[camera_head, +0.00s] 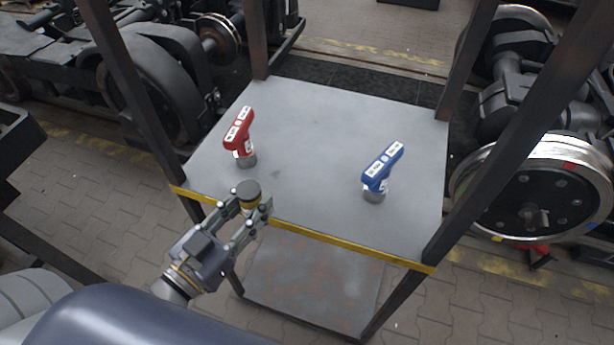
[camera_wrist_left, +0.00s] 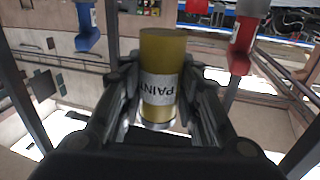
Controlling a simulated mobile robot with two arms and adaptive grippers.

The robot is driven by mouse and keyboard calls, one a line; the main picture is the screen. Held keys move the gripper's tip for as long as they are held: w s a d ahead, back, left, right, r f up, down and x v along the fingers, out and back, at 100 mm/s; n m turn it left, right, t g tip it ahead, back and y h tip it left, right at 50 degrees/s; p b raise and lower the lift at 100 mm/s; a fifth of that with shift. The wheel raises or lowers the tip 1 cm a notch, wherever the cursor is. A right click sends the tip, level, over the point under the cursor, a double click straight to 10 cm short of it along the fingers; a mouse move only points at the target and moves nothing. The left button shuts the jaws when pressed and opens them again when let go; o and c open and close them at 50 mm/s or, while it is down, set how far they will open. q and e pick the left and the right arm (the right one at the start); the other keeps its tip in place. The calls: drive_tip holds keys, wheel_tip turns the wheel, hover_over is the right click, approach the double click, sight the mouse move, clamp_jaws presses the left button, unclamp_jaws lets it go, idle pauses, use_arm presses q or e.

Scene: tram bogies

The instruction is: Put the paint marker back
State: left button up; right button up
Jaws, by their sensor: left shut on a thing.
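My left gripper (camera_head: 248,210) is shut on the paint marker (camera_head: 247,194), a short yellow cylinder with a dark grey top end. The gripper holds it at the front left edge of the grey shelf (camera_head: 310,185). In the left wrist view the yellow marker (camera_wrist_left: 162,60) sits between both fingers. Its white label reads "PAINT" upside down. The lower part of the marker is hidden by the fingers in the head view. My right gripper is not in view.
A red T-shaped handle tool (camera_head: 239,133) stands on the shelf behind the gripper. A blue one (camera_head: 381,172) stands to the right. Dark rusty posts rise at the shelf corners. The shelf middle is clear. A lower shelf (camera_head: 315,280) lies below.

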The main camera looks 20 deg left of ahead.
use_arm(q)
drive_tip(key=shift+r, duration=0.2)
drive_tip(key=p+x, duration=0.1)
drive_tip(key=x, duration=0.5)
drive_tip(key=p+x, duration=0.1)
drive_tip(key=x, duration=0.2)
drive_tip(key=shift+w+d+f+p, duration=0.15)
drive_tip(key=shift+d+f+p, duration=0.15)
drive_tip(key=shift+d, duration=0.1)
drive_tip(key=x, duration=0.4)
drive_tip(key=f+p+x, duration=0.1)
drive_tip(key=x, duration=0.1)
drive_tip(key=shift+w+d, duration=0.1)
drive_tip(key=shift+d, duration=0.3)
drive_tip(key=shift+f, duration=1.8)
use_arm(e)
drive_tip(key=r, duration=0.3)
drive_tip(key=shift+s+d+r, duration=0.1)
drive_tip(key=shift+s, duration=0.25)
use_arm(q)
drive_tip(key=shift+b, duration=0.3)
drive_tip(key=shift+f, duration=0.15)
drive_tip(key=o, duration=1.1)
